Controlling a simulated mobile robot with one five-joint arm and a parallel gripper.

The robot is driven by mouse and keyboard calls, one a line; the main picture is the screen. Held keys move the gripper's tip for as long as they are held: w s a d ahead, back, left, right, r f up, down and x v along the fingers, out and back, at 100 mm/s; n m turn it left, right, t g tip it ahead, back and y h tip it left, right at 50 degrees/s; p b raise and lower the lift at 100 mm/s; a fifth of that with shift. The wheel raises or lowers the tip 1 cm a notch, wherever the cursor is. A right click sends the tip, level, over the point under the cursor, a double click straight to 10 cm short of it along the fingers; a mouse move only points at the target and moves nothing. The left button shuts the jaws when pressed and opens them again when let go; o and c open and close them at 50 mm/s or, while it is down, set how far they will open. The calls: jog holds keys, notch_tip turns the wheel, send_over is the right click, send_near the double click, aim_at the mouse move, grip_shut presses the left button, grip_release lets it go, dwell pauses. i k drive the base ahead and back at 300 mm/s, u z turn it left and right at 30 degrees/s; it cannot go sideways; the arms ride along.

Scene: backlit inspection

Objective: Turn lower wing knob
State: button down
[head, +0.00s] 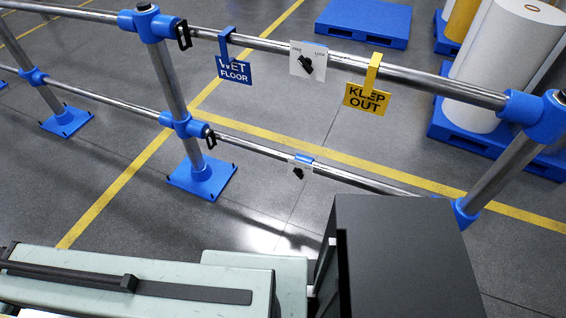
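The lower wing knob (298,173) is small and black. It sits on a small white plate (308,174) that hangs by a blue clip from the lower metal rail, near the middle of the head view. Its wings look tilted, but it is too small to read its exact angle or any marks. A larger black wing knob (307,65) sits on a white plate (295,52) on the upper rail, above it. Lettering along that plate's top is hard to read. My gripper is not in view, and nothing visible touches either knob.
The upper rail (418,81) also carries a blue "WET FLOOR" sign (234,76) and a yellow "KEEP OUT" sign (366,101). Posts with blue feet (182,181) hold the rails. Pale green and dark boxy bodies fill the bottom. Blue pallets and rolls stand behind.

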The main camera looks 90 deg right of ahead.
aim_at(298, 172)
jog(key=z, duration=3.75)
